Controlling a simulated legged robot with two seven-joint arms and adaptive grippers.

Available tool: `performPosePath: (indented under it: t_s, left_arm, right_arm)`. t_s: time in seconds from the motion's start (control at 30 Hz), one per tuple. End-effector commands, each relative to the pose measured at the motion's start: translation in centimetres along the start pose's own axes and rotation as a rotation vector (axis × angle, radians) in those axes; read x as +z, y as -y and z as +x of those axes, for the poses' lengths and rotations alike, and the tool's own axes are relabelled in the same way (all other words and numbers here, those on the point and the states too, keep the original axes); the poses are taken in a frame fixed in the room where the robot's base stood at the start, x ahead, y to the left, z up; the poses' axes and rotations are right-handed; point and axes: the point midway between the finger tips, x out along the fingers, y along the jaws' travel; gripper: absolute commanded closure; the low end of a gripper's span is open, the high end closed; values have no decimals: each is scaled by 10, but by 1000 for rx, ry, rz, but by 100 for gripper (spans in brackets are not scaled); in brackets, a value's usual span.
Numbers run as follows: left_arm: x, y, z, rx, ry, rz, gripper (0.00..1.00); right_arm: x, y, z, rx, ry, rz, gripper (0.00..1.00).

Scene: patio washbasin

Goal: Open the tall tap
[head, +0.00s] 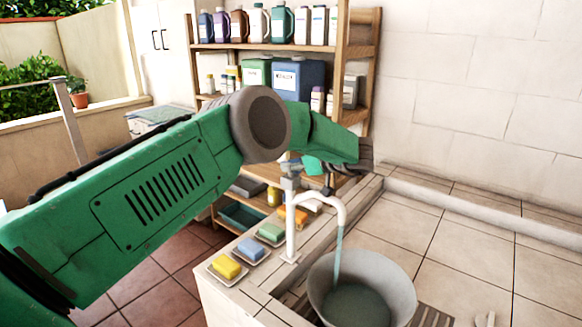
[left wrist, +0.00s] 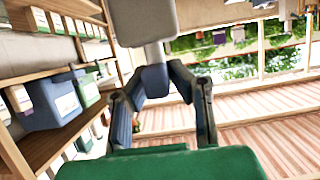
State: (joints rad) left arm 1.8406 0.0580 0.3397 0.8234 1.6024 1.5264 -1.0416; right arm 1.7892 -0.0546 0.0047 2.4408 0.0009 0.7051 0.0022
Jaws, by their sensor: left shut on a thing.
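The tall tap (head: 292,225) is white with a curved spout and stands on the tiled basin ledge. A stream of water (head: 338,250) runs from its spout into a grey bowl (head: 400,285). A grey block (head: 289,183) sits at the top of the tap. My left gripper (head: 291,165) is just above that block, small and partly hidden by my arm. In the left wrist view my left gripper (left wrist: 158,82) is shut on the blue-grey tap handle (left wrist: 153,78), below the grey block in that picture. My right gripper is not in view.
Soaps on dishes, yellow (head: 227,267), blue (head: 250,249) and green (head: 271,233), line the ledge left of the tap. A wooden shelf (head: 355,90) with bottles and canisters stands behind. The tiled basin floor (head: 480,262) is mostly clear at right.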

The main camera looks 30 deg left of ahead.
Motion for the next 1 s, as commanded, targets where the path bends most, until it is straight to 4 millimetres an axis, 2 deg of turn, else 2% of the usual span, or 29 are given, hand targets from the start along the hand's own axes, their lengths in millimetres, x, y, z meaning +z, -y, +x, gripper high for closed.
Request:
performPosePath:
  t_s: [0.07, 0.1, 0.13, 0.43, 0.57, 1.0]
  left_arm:
    - [2, -1, -1, 4, 4, 0, 100]
    - [2, -1, -1, 4, 4, 0, 70]
    - [2, -1, -1, 4, 4, 0, 65]
    - [0, 1, -1, 3, 2, -2, 65]
    - [0, 0, -10, 5, 2, -2, 65]
    - [3, -3, -96, 5, 3, 0, 65]
  right_arm:
    - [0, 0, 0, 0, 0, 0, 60]
    - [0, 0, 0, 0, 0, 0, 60]
    - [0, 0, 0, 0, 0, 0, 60]
    - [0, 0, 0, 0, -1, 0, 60]
    - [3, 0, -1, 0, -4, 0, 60]
    - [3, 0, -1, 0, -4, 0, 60]
